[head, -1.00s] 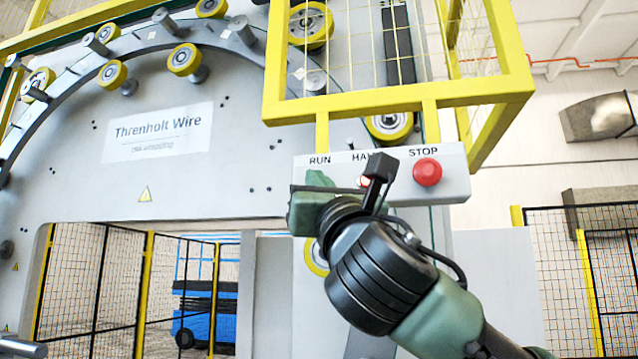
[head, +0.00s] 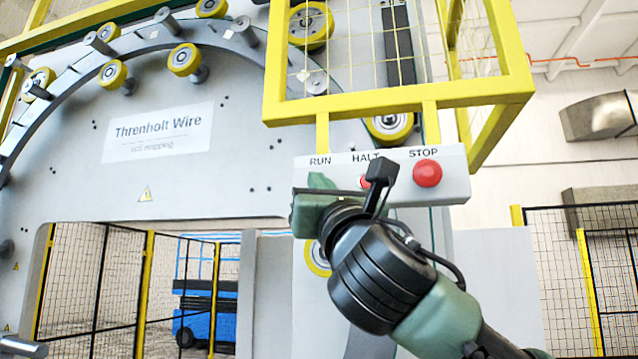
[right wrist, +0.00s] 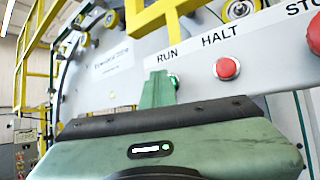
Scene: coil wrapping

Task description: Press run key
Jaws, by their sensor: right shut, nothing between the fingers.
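The control box (head: 455,186) carries the labels RUN, HALT and STOP. In the right wrist view the green run key (right wrist: 174,81) shows partly, just behind and right of my fingertips; in the head view my gripper hides it. My right gripper (head: 318,181) is shut and empty, in front of the box under the RUN label. Its green fingers (right wrist: 157,90) point at the panel beside the key; I cannot tell whether they touch it. My left gripper is not in view.
Right of the run key are the small red halt button (right wrist: 227,68) and the large red stop button (head: 427,173). A yellow guard frame (head: 400,102) stands above the box. The grey machine wall (head: 60,190) lies to the left, with yellow rollers (head: 184,59).

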